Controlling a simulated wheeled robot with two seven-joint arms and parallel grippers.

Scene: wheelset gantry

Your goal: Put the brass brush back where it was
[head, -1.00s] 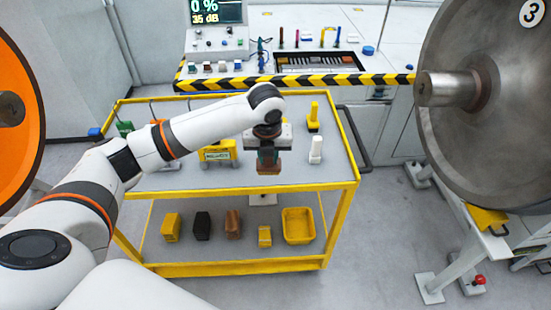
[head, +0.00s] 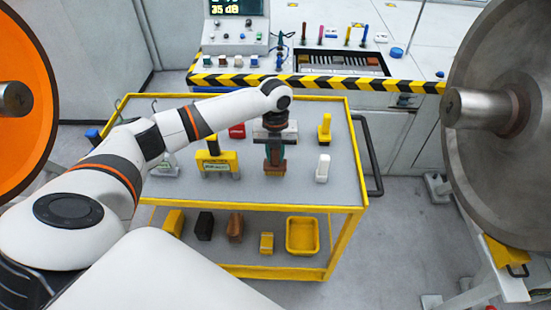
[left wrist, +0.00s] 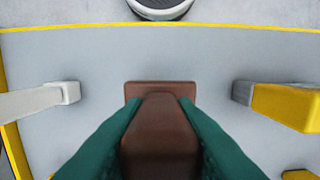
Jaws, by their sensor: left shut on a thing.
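My left gripper (head: 274,150) is shut on a brown brush (head: 274,168), which I take to be the brass brush. It holds the brush upright over the grey top of the yellow cart (head: 300,194). In the left wrist view the green fingers (left wrist: 160,125) close on both sides of the brown handle (left wrist: 158,135), with a wider brown base (left wrist: 131,91) beyond it. The bristles are hidden. I cannot tell whether the brush touches the cart top. My right gripper is not in view.
A white tool (head: 322,168) and a yellow tool (head: 325,128) stand right of the brush. A yellow stand (head: 217,161) is left, a red block (head: 237,130) behind. Blocks and a yellow bin (head: 302,236) sit on the lower shelf. Large wheels flank the cart.

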